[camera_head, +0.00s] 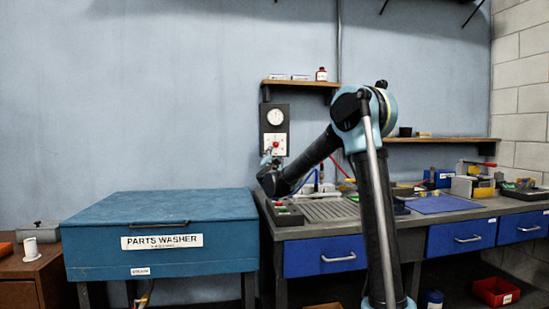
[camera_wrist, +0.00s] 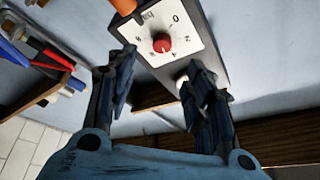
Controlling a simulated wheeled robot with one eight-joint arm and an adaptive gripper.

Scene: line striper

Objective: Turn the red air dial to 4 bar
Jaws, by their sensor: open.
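The red air dial (camera_wrist: 161,43) sits on a white scale plate (camera_wrist: 178,29) printed with "bar" and numbers including 0 and 2. The plate is on a dark wall panel (camera_head: 266,112) below a round white gauge (camera_head: 275,117). The dial is also small in the head view (camera_head: 276,145). I cannot clearly read which number it points to. My gripper (camera_wrist: 161,64) is open and empty, its fingers spread either side of the dial's line of sight, apparently short of it. In the head view my gripper (camera_head: 267,157) is just below-left of the dial, small and partly merged with the panel.
An orange part (camera_wrist: 123,6) sits beside the scale plate. A blue parts washer (camera_head: 160,218) stands left of the workbench (camera_head: 333,225). A wooden shelf (camera_head: 302,83) is above right of the panel. Red and blue tools (camera_wrist: 38,55) are at left in the wrist view.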

